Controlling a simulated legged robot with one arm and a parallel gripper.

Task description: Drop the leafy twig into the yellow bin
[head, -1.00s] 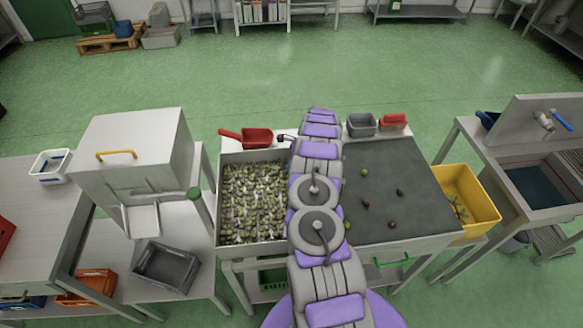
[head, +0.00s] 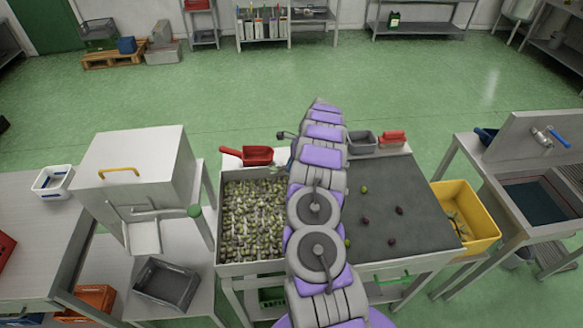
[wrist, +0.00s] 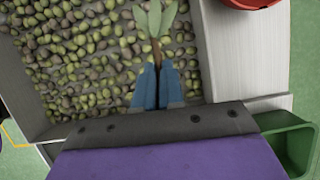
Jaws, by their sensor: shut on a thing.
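The leafy twig (wrist: 155,28) shows in the wrist view, with green leaves and a brown stem. My gripper (wrist: 158,68) is shut on its stem with blue fingers, over the olive-filled tray (wrist: 203,60). Whether the twig still touches the olives I cannot tell. In the head view my arm hides most of the gripper and the twig. The yellow bin (head: 478,205) stands at the right, past the dark sorting surface, with some twigs or leaves inside.
The dark sorting surface (head: 400,185) with several loose olives lies between the olive tray (head: 222,215) and the bin. A red scoop (head: 257,155), a grey tub (head: 361,143) and a red-topped item (head: 392,138) stand along the back edge. A sink (head: 540,200) is at far right.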

